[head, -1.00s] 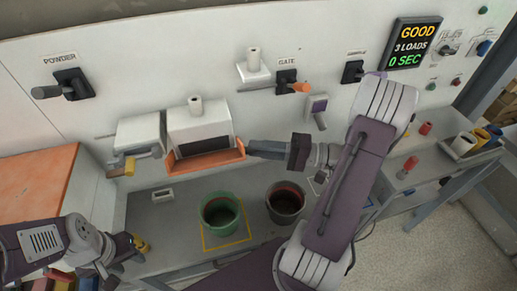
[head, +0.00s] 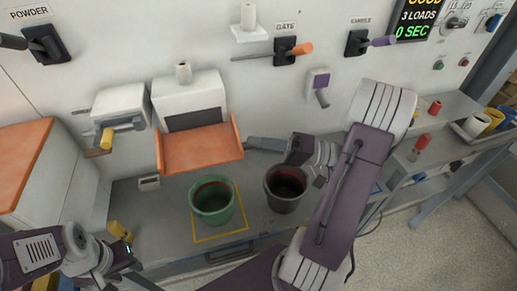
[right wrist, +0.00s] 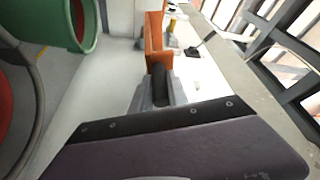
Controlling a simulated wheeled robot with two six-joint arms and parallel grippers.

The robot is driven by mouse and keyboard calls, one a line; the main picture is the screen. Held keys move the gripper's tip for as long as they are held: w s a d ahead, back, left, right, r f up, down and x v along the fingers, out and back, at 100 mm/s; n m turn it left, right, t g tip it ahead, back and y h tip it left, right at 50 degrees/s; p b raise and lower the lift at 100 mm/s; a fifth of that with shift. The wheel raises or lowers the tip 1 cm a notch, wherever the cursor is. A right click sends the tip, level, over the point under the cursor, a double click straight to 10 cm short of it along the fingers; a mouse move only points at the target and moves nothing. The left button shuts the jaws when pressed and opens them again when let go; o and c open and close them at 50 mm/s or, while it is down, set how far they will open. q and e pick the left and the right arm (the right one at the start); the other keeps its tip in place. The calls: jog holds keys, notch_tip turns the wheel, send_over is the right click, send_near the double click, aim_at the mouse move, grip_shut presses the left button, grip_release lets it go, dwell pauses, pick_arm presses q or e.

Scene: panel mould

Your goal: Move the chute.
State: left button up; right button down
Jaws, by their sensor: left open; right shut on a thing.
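The orange chute (head: 200,150) is fixed below the white hopper housing (head: 192,98) on the wall panel, and its broad inner face and raised sides show. In the right wrist view the orange chute (right wrist: 154,38) is seen edge-on. My right gripper (head: 248,144) is at the chute's right side, shut on a short dark handle (right wrist: 160,84) beside it. The jaws largely hide this handle in the head view. My left gripper (head: 128,252) is open at the lower left, well away from the chute, near a small yellow item (head: 119,230).
A green bucket (head: 213,207) stands below the chute inside a yellow square outline. A dark bucket (head: 285,192) stands to its right. The gate lever (head: 288,52) and powder lever (head: 45,45) are above on the wall. My right arm covers part of the bench.

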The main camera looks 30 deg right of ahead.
jog(key=shift+w+f+n+b, duration=0.15)
jog(key=shift+f+n+b, duration=0.2)
jog(key=shift+n+b, duration=0.2)
jog(key=c, duration=1.4)
grip_release()
jog(key=shift+o, duration=0.5)
jog(key=shift+w+d, duration=0.1)
jog(key=v, duration=0.9)
jog(key=shift+f, duration=0.25)
